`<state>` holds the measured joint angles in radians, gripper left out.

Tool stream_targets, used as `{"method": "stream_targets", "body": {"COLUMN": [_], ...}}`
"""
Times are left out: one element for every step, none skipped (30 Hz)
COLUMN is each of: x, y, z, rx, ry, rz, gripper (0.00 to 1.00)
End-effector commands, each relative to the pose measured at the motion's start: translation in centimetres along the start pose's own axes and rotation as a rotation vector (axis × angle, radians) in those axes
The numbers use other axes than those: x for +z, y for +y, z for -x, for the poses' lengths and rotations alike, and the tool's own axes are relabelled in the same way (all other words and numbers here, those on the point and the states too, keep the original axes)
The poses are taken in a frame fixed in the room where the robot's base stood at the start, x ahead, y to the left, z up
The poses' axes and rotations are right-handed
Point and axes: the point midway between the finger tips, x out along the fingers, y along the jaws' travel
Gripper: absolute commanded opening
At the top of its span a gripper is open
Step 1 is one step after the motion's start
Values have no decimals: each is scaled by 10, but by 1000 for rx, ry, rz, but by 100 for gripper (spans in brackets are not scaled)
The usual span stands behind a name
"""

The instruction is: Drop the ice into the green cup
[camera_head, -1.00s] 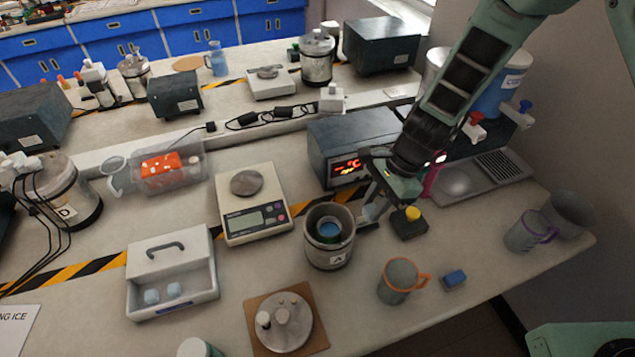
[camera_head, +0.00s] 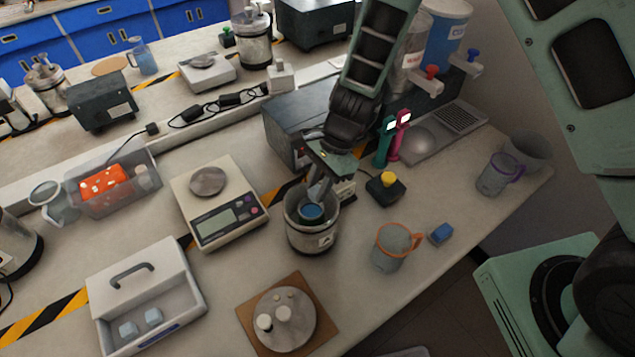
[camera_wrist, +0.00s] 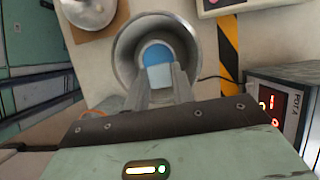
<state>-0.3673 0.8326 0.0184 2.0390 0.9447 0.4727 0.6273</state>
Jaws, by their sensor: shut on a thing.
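A metal pot (camera_head: 312,238) marked A stands on the bench; it also shows in the wrist view (camera_wrist: 122,50). A blue, round-topped thing (camera_head: 312,212) is inside it, also in the wrist view (camera_wrist: 157,56). My gripper (camera_head: 316,195) reaches down into the pot, its fingers closed at the near edge of the blue thing. The fingers partly hide the grip. Two pale blue ice cubes (camera_head: 140,322) lie in the open white box (camera_head: 185,325) at lower left. No clearly green cup can be made out; a greyish mug with an orange handle (camera_head: 390,248) stands right of the pot.
A scale (camera_head: 212,228) stands left of the pot, a dark control box (camera_head: 285,140) behind it. A yellow-button box (camera_head: 386,188), blue block (camera_head: 441,234) and purple-handled mug (camera_head: 495,175) are to the right.

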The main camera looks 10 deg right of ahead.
Motion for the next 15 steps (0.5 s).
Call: {"method": "stream_targets", "body": {"x": [-2,-2,-2,-2,-1,-1,-1,-1,-1,-1,-1,-1,-1,-1,-1], "y": [0,0,0,0,0,0,0,0,0,0,0,0,0,0,0], "z": [-4,-4,-4,-4,-4,-3,-3,-3,-3,-3,-3,-3,-3,-3,-3], "rx": [0,0,-1,0,-1,0,0,0,0,0,0,0,0,0,0], "ry": [0,0,0,0,0,0,0,0,0,0,0,0,0,0,0], "rz": [0,0,0,0,0,0,0,0,0,0,0,0,0,0,0], "gripper": [8,8,8,8,8,8,8,8,8,33,41,50,50,50,50]}}
